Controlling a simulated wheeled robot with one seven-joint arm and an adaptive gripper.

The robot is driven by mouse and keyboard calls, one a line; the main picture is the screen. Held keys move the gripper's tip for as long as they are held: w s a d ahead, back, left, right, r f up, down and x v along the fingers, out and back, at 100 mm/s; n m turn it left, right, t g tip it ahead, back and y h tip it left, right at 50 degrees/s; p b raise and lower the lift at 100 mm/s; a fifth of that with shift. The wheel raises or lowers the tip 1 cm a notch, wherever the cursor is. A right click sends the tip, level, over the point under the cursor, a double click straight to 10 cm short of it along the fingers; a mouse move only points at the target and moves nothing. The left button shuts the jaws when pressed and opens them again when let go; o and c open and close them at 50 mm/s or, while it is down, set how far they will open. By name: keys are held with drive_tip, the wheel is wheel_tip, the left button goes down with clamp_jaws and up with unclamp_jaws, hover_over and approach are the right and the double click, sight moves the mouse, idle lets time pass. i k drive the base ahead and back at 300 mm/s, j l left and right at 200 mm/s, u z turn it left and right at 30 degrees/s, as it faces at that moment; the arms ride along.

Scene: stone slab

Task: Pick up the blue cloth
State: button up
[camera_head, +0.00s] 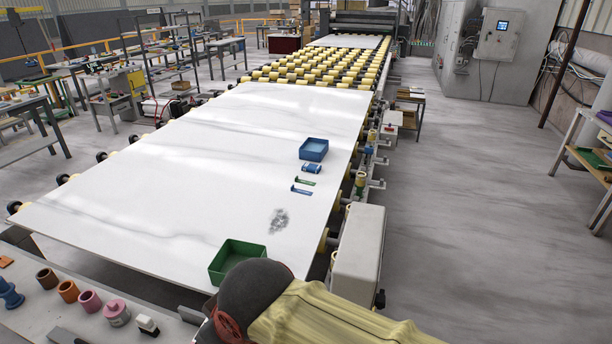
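A small folded blue item with a pale middle, which looks like the blue cloth (312,168), lies on the white stone slab (150,190) toward its right edge. It is just in front of a blue open box (305,154). It is small here, so its folds are hard to make out. My gripper cannot be seen. A yellow and black part in the bottom foreground, which seems to be my arm, covers the slab's near right corner.
A green tool (304,181) and a blue tool (301,190) lie close in front of the cloth. A grey speckled patch (279,219) and a green open box (216,270) are nearer. Rollers and machine housings (358,250) line the right edge. The slab's left side is clear.

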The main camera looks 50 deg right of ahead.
sight(312, 168)
drive_tip(key=z, duration=1.25)
drive_tip(key=k, duration=0.7)
drive_tip(key=k+z, duration=0.1)
drive_tip(key=z, duration=0.3)
drive_tip(key=k+z, duration=0.1)
drive_tip(key=z, duration=0.35)
drive_tip(key=l+z, duration=0.1)
drive_tip(key=z, duration=0.3)
drive_tip(key=i+l+z, duration=0.15)
drive_tip(key=i+l, duration=0.15)
drive_tip(key=i, duration=0.15)
drive_tip(key=i+l+z, duration=0.15)
drive_tip(key=i+l, duration=0.15)
drive_tip(key=i, duration=0.15)
drive_tip(key=i+l+z, duration=0.1)
drive_tip(key=i, duration=0.4)
drive_tip(key=i+j+u, duration=0.1)
drive_tip(key=i+u, duration=0.2)
drive_tip(key=i, duration=0.75)
drive_tip(key=i+l+u, duration=0.15)
drive_tip(key=i+u, duration=0.15)
drive_tip(key=i, duration=0.75)
